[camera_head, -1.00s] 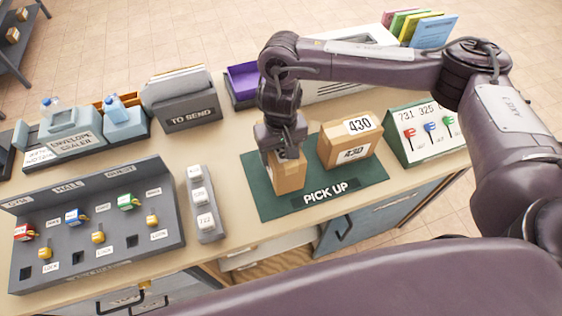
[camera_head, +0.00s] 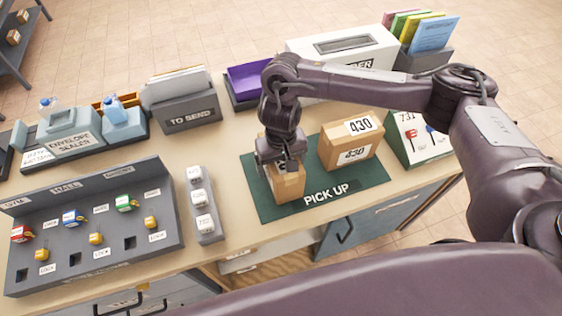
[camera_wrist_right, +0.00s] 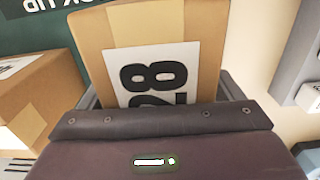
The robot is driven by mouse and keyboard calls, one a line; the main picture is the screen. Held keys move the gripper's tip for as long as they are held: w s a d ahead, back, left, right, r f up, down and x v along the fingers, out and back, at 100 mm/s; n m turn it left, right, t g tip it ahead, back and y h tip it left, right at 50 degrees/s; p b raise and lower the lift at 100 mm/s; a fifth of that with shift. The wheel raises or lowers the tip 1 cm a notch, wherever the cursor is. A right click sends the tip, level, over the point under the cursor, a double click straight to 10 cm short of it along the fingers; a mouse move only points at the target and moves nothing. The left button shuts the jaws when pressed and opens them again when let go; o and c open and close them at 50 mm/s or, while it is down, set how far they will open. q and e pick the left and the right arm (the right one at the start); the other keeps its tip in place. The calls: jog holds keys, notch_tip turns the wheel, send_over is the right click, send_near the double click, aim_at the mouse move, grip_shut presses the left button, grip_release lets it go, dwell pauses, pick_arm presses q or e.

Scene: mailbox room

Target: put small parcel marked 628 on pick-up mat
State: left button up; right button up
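A small brown parcel (camera_head: 288,187) is on the left part of the green pick-up mat (camera_head: 375,178), appearing to rest on it. My right gripper (camera_head: 279,164) comes down over it from above, its fingers on opposite sides and close against the box. In the right wrist view the parcel (camera_wrist_right: 150,25) fills the middle between the fingers. Its white label shows a sideways 8 and part of another digit; the rest is hidden by the gripper. My left gripper is not in view.
A larger parcel marked 430 (camera_head: 350,140) stands on the mat right of the small one. A grey rack with white-labelled pieces (camera_head: 202,205) is left of the mat. The mat's front strip with PICK UP is clear.

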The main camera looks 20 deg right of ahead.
notch_tip(320, 180, up, 12)
jog(key=shift+r+p, duration=0.15)
jog(key=shift+p, duration=0.6)
dwell(0.4)
